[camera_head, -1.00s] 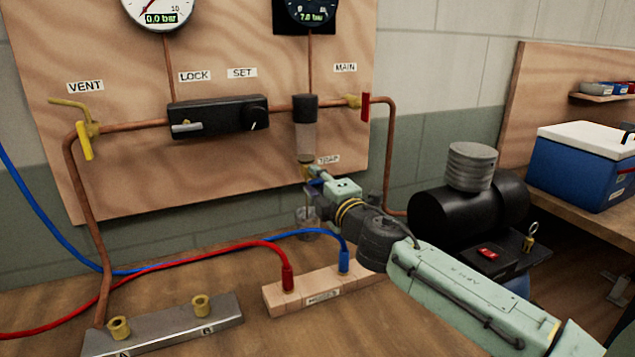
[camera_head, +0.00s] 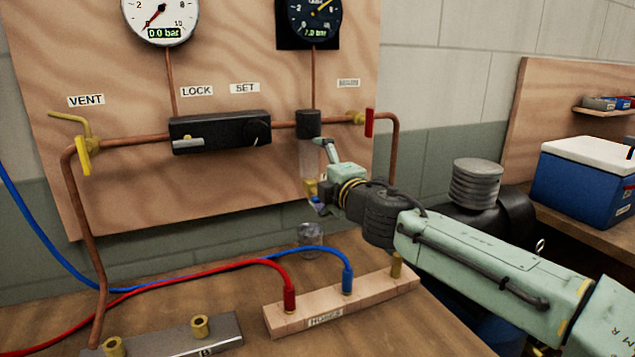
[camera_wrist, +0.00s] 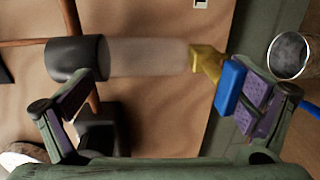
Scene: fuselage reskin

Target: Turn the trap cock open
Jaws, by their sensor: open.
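The trap (camera_head: 309,158) is a clear bowl with a dark cap under the copper pipe. Its brass cock (camera_head: 311,187) is at the bottom, partly hidden by my gripper. In the wrist view the trap lies sideways, with the brass cock (camera_wrist: 207,62) and its blue handle (camera_wrist: 229,88) at right. My gripper (camera_wrist: 166,78) is open, with one finger near the dark cap and the other close beside the blue handle. I cannot tell whether that finger touches the handle. In the head view my gripper (camera_head: 322,172) is just right of the trap.
A glass jar (camera_head: 310,237) stands on the bench below the trap. A wooden hose block (camera_head: 340,300) with red and blue hoses is in front. The black regulator (camera_head: 220,131) and a red valve handle (camera_head: 369,122) flank the trap. A dark compressor (camera_head: 490,215) stands behind my arm.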

